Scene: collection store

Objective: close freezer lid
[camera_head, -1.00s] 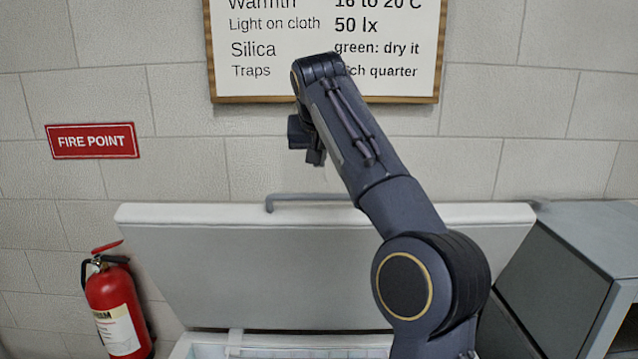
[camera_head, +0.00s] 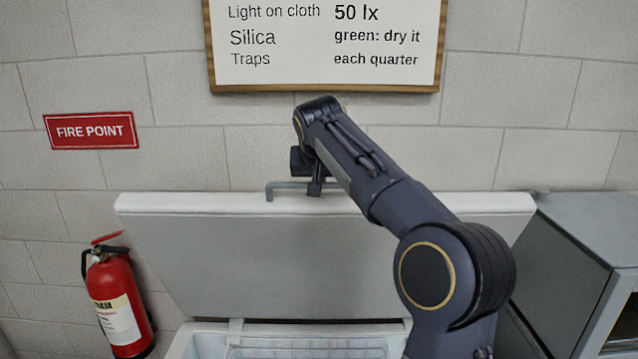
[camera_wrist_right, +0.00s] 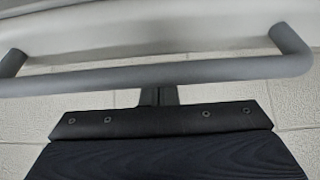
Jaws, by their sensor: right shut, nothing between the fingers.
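The freezer lid (camera_head: 250,250) stands raised and tilted back against the wall in the head view. A grey bar handle (camera_head: 285,186) runs along its top edge; the handle (camera_wrist_right: 150,77) also crosses the wrist view. The open freezer body (camera_head: 205,343) shows below, with a wire basket inside. My right gripper (camera_head: 314,188) is at the lid's top edge by the handle, shut and empty. In the wrist view the right gripper's fingers (camera_wrist_right: 158,95) reach up to the handle bar; I cannot tell whether they touch. My left gripper is not in view.
A fire extinguisher (camera_head: 118,305) hangs at the left, under a red sign (camera_head: 91,130). A grey cabinet (camera_head: 575,270) stands close on the right of the freezer. A framed notice (camera_head: 325,45) is on the wall above the lid.

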